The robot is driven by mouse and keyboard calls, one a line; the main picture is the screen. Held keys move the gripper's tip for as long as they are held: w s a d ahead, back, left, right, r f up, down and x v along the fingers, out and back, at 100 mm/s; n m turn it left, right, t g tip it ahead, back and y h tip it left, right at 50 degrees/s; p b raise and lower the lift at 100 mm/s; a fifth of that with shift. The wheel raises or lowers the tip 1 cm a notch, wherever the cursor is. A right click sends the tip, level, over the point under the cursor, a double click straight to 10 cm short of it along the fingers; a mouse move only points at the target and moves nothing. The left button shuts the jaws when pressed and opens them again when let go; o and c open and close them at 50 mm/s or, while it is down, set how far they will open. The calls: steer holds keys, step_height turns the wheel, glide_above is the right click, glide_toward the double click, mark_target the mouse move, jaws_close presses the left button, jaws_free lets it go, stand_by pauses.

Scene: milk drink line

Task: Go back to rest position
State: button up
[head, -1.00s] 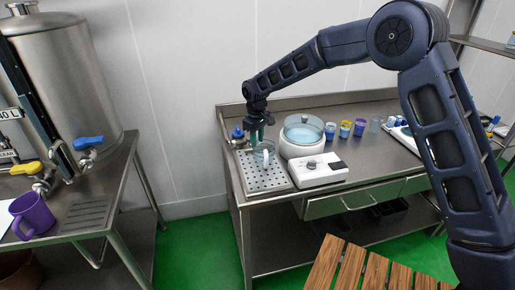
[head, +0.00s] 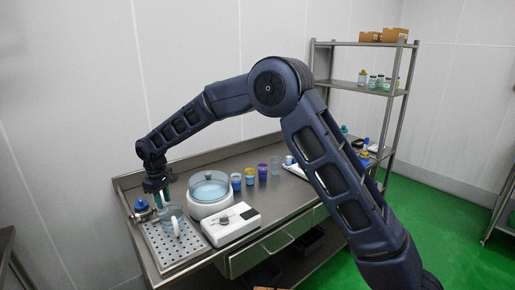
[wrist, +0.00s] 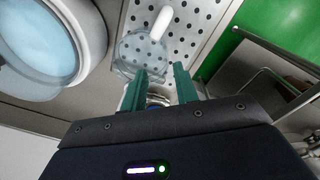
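My gripper (head: 157,192) hangs over the back left of the steel counter, by the blue tap. In the wrist view its two green fingers (wrist: 160,84) stand apart with a gap between them, and nothing is held. A clear glass jug (head: 171,218) with a pale handle stands on the perforated drip tray (head: 185,249). The jug also shows in the wrist view (wrist: 134,52), just beyond the fingertips and apart from them. My arm reaches across the head view from the lower right.
A steel shelf (head: 360,85) with bottles and boxes stands at back right. Green floor lies open at right.

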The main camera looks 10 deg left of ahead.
steer(key=w+d+r+m, duration=0.2)
steer(key=w+d+r, duration=0.35)
steer(key=d, duration=0.45)
steer(key=w+d+r+m, duration=0.2)
steer(key=w+d+r, duration=0.3)
steer(key=d+r, duration=0.3)
steer(key=w+d+r+m+t, duration=0.1)
steer(key=d+r+m, duration=0.15)
steer(key=d, duration=0.85)
steer(key=d+r+m+t, duration=0.1)
steer(key=d+r, duration=0.3)
steer(key=d, duration=0.7)
steer(key=s+d+r+m+t, duration=0.15)
steer(key=s+d, duration=0.25)
steer(key=d, duration=0.6)
steer(key=s+d+r+m+g, duration=0.1)
steer(key=s+d+m, duration=0.25)
steer(key=d, duration=0.65)
steer(key=s+d+f+m+t, duration=0.1)
steer(key=s+d+f+m, duration=0.2)
steer(key=s+d, duration=0.8)
steer(key=shift+s+d+f+t, duration=0.35)
steer(key=shift+s+f, duration=0.4)
steer(key=shift+s, duration=0.15)
